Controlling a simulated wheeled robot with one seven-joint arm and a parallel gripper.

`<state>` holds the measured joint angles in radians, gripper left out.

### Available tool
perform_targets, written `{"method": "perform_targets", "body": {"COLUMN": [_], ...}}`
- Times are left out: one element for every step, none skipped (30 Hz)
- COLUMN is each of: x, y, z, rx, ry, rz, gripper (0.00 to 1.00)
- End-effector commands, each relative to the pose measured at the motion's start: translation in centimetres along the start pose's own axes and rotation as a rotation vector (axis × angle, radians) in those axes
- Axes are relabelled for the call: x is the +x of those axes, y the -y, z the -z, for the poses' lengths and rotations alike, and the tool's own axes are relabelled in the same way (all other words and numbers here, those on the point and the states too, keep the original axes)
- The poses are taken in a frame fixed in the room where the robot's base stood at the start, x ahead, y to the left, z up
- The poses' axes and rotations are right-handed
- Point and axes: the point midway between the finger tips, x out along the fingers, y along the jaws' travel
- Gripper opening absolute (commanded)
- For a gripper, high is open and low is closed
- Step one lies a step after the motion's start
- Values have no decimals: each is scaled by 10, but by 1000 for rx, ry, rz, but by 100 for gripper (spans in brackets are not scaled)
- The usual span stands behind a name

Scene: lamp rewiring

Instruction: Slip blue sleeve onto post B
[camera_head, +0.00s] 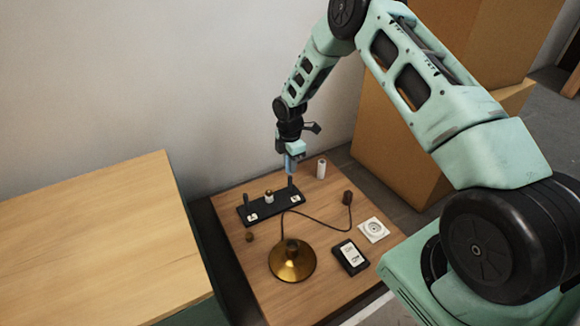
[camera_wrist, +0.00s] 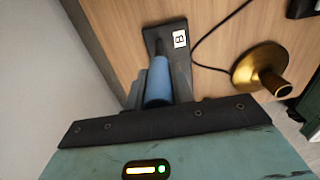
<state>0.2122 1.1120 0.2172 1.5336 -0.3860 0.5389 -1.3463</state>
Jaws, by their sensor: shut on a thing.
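The blue sleeve (camera_head: 290,165) is upright in my gripper (camera_head: 291,154), which is shut on its upper part. In the wrist view the sleeve (camera_wrist: 158,82) shows between my fingers (camera_wrist: 159,92). Post B (camera_head: 290,182) is a dark post at the right end of the black base (camera_head: 268,207). The sleeve's lower end is in line with the post, at or just above its top. I cannot tell whether it is around the tip. In the wrist view, post B (camera_wrist: 159,47) shows beyond the sleeve, beside a white label B (camera_wrist: 180,39).
The other dark post (camera_head: 246,199) is at the base's left end, with a small brass-topped white part (camera_head: 269,196) between. A white cylinder (camera_head: 321,169) stands right of the sleeve. A brass lamp base (camera_head: 292,262), cord, black box (camera_head: 351,257) and white socket (camera_head: 373,230) lie nearer.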

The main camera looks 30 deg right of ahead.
Motion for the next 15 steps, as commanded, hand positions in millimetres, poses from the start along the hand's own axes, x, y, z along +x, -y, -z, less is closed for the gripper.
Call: {"method": "perform_targets", "body": {"x": [2,2,4,5,7,9,11,13,16,18,20,23,26,28,31], "y": [0,0,0,0,0,0,0,0,0,0,0,0,0,0,0], "z": [0,0,0,0,0,0,0,0,0,0,0,0,0,0,0], "rx": [-1,-1,0,0,0,0,0,0,0,-1,-1,-1,-1,-1,-1], "ry": [0,0,0,0,0,0,0,0,0,0,0,0,0,0,0], "rz": [0,0,0,0,0,0,0,0,0,0,0,0,0,0,0], "gripper": [3,3,3,3,3,3,3,3,3,3,3,3,3,3,3]}}
